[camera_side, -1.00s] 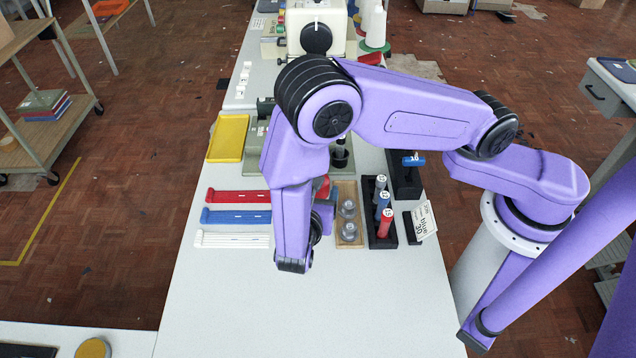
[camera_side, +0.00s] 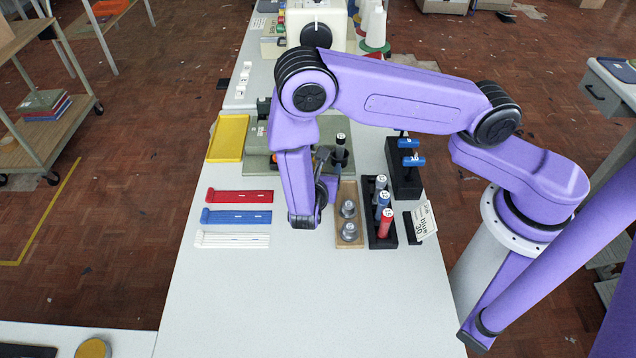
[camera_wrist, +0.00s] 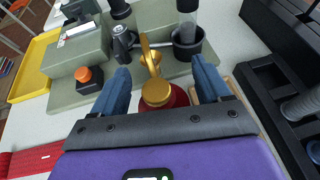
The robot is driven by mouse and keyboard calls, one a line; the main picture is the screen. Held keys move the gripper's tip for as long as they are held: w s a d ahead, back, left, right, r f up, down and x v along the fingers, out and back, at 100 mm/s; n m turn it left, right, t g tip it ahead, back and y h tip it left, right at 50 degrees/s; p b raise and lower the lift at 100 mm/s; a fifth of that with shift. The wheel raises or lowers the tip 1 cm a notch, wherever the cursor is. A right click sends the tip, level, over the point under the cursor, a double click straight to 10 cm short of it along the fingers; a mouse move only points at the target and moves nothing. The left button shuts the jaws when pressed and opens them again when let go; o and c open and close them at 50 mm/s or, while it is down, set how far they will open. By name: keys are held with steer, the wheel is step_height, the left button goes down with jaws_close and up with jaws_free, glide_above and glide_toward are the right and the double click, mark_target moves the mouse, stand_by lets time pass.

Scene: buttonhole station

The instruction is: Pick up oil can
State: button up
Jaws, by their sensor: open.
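The oil can (camera_wrist: 158,95) shows in the wrist view with a brass-gold top and spout and a red body below. It stands between the two blue fingers of my gripper (camera_wrist: 160,66), near the front edge of the grey-green machine base. The fingers are spread apart, one on each side of it, and I see no grip on it. The lower part of the can is hidden by my gripper's palm. In the side view my arm hides the can and my fingers.
The grey-green machine base (camera_wrist: 75,82) with an orange-topped knob (camera_wrist: 88,75) and a dark cup (camera_wrist: 188,46) lies just beyond. Red (camera_side: 240,196), blue (camera_side: 235,217) and white (camera_side: 232,239) strips lie left. A wooden tray (camera_side: 348,192) and black rack (camera_side: 381,240) stand right. The front table is clear.

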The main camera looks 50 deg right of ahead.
jaws_close()
steer(key=shift+f, duration=0.1)
steer(key=shift+r, duration=0.8)
steer(key=s+d+r, duration=0.3)
steer(key=s+r, duration=0.8)
steer(key=s, duration=0.2)
steer(key=shift+s+d+r, duration=0.15)
steer(key=shift+s+r, duration=0.15)
